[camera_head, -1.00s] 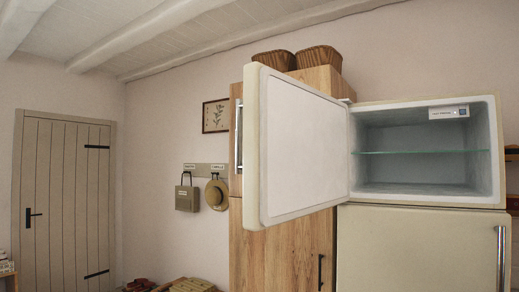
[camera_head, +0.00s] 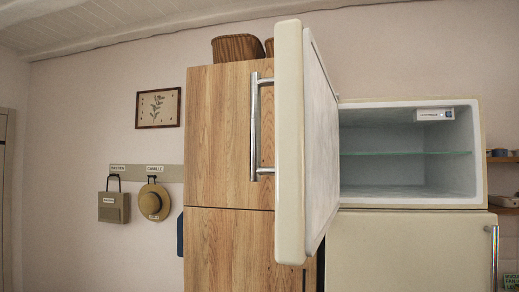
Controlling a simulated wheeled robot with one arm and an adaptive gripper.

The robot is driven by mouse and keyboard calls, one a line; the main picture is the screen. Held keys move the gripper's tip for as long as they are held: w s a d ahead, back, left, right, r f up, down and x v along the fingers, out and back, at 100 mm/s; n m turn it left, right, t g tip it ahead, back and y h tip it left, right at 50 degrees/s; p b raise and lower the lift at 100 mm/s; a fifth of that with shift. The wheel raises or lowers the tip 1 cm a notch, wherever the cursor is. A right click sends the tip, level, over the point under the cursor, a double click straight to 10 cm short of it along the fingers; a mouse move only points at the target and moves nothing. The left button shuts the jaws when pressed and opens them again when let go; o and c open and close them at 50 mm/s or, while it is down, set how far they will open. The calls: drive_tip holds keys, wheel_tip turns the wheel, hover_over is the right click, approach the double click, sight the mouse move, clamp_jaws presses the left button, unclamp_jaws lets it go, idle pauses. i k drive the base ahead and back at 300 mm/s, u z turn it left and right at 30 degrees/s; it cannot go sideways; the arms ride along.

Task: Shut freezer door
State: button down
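The freezer door (camera_head: 290,140) stands wide open in the head view, hinged at the left of the freezer compartment and swung out toward me. I see it nearly edge-on, with its silver vertical handle (camera_head: 255,125) on the outer face to the left. The freezer compartment (camera_head: 405,165) is open and empty, with one glass shelf (camera_head: 405,153) inside. The closed lower fridge door (camera_head: 410,250) is below it, with a handle at its right edge. My gripper is not in view.
A tall wooden cabinet (camera_head: 225,140) stands left of the fridge, behind the freezer door, with wicker baskets (camera_head: 237,47) on top. A bag (camera_head: 114,207) and a hat (camera_head: 154,202) hang on the wall. Shelves (camera_head: 503,160) are at the far right.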

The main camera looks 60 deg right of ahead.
sight(306, 170)
drive_tip(key=i, duration=0.25)
drive_tip(key=z, duration=2.2)
drive_tip(key=k, duration=1)
drive_tip(key=u, duration=1.55)
drive_tip(key=i, duration=0.75)
drive_tip(key=z, duration=0.65)
drive_tip(key=i, duration=0.8)
drive_tip(key=z, duration=0.7)
